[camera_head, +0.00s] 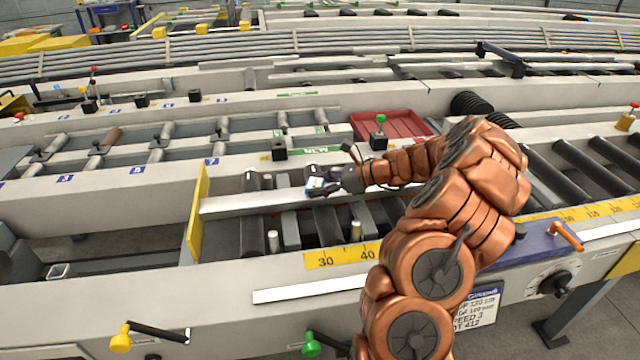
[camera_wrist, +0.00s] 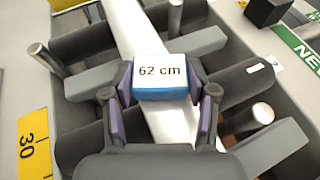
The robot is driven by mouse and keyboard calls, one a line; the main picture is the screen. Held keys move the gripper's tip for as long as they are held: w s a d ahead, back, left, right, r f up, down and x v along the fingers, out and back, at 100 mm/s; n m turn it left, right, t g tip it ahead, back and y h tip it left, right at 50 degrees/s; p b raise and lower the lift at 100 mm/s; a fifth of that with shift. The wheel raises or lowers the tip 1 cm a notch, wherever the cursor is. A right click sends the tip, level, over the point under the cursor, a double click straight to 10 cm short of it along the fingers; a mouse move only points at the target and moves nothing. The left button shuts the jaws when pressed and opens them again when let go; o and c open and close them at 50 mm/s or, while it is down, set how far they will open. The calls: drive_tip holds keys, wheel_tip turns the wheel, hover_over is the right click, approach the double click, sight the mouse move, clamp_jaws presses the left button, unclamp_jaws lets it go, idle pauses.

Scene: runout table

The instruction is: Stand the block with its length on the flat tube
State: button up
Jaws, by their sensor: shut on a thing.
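The block (camera_wrist: 164,74) has a white face marked "62 cm" and blue sides. My gripper (camera_wrist: 163,92) is shut on it, with one finger on each side. The block also shows small in the head view (camera_head: 315,183), at the tip of my gripper (camera_head: 324,189). The flat tube (camera_head: 250,202) is a long pale bar lying across the rollers. In the wrist view the flat tube (camera_wrist: 170,125) runs beneath the block and shows above and below it. The block's underside is hidden, so I cannot tell whether it touches the tube.
Dark rollers and grey bars (camera_wrist: 90,85) lie around the tube, with short upright metal pins (camera_wrist: 45,58) among them. A yellow plate (camera_head: 196,215) stands at the tube's left end. A yellow ruler (camera_head: 345,256) runs along the front edge. A red tray (camera_head: 400,124) is behind my arm.

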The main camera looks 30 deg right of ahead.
drive_tip(key=shift+f, duration=0.15)
drive_tip(key=o, duration=1.1)
drive_tip(key=shift+o, duration=0.2)
drive_tip(key=shift+s+d+r, duration=0.15)
drive_tip(key=shift+d+r, duration=0.1)
drive_tip(key=v, duration=1.1)
drive_tip(key=s+a+r+n+g, duration=0.1)
drive_tip(key=s+a+n+g, duration=0.15)
drive_tip(key=a+n, duration=0.45)
drive_tip(key=s+a+r+n+g, duration=0.2)
drive_tip(key=a+g, duration=0.1)
drive_tip(key=a, duration=0.9)
drive_tip(key=s+a+r+n+g, duration=0.1)
drive_tip(key=s+a+n+g, duration=0.3)
drive_tip(key=a, duration=0.5)
drive_tip(key=s+a+f+n+g+h, duration=0.1)
drive_tip(key=s+a+n+h, duration=0.25)
drive_tip(key=s, duration=0.25)
drive_tip(key=s+a+n+g+h, duration=0.1)
drive_tip(key=s+a+n+h, duration=0.15)
drive_tip(key=s+n, duration=0.2)
drive_tip(key=s+d+f+n+h, duration=0.1)
drive_tip(key=s+n, duration=0.2)
drive_tip(key=s, duration=0.3)
drive_tip(key=s+d+f+n+h, duration=0.1)
drive_tip(key=s+d+n+h, duration=0.1)
drive_tip(key=s, duration=0.4)
drive_tip(key=shift+d+f+n+h+b, duration=0.3)
drive_tip(key=shift+f+n+b, duration=0.1)
drive_tip(key=shift+n+b, duration=0.1)
